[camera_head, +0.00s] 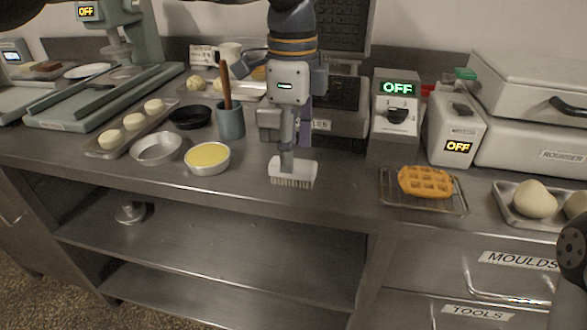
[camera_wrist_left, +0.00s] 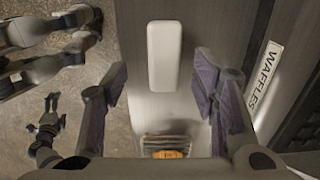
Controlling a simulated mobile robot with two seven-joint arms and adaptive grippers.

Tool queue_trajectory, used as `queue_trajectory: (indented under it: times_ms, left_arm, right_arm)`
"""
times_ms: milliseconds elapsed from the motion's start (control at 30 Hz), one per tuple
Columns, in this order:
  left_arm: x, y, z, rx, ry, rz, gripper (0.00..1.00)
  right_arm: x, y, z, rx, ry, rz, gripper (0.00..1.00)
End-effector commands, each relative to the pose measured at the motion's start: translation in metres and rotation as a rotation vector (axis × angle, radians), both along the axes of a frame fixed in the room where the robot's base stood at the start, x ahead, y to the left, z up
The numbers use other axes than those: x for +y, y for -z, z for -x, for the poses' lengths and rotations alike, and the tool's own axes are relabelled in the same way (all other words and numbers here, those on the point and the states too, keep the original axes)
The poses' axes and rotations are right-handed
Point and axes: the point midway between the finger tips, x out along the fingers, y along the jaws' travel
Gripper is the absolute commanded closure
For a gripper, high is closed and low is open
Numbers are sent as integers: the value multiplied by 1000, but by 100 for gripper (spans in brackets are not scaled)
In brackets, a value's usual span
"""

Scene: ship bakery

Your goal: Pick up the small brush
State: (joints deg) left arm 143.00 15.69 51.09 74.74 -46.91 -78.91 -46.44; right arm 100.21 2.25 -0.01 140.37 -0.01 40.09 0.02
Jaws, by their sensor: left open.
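A small white brush (camera_head: 293,169) rests on the metal counter near its front edge, bristles down. My left gripper (camera_head: 290,140) points straight down over it, and a grey finger overlaps the brush's top edge in the head view. In the left wrist view, the brush's plain rounded back (camera_wrist_left: 164,52) lies between the two purple-padded fingers of my left gripper (camera_wrist_left: 162,75). The fingers are apart, with a gap on each side of the brush. I cannot tell how far above the brush the fingertips are.
A bowl of yellow filling (camera_head: 207,157) and a cup (camera_head: 230,121) with a wooden handle stand left of the brush. A waffle (camera_head: 425,182) on a wire rack (camera_head: 397,201) is to the right. The appliance labelled waffles stands behind. Counter between brush and rack is clear.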

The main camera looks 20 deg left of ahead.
Motion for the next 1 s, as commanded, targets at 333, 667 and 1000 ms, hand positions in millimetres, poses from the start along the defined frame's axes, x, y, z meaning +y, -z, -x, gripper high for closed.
queue_trajectory:
  times_ms: [333, 667, 1000]
  left_arm:
    - [1, 45, -5, 0, 1, 1, 47]
    - [1, 45, -5, 1, 0, 1, 90]
    - [1, 44, -5, 0, 0, 1, 99]
  right_arm:
    - [0, 0, -1, -2, 0, 0, 9]
    - [0, 0, -1, -2, 0, 0, 9]
    - [0, 0, -1, -2, 0, 0, 9]
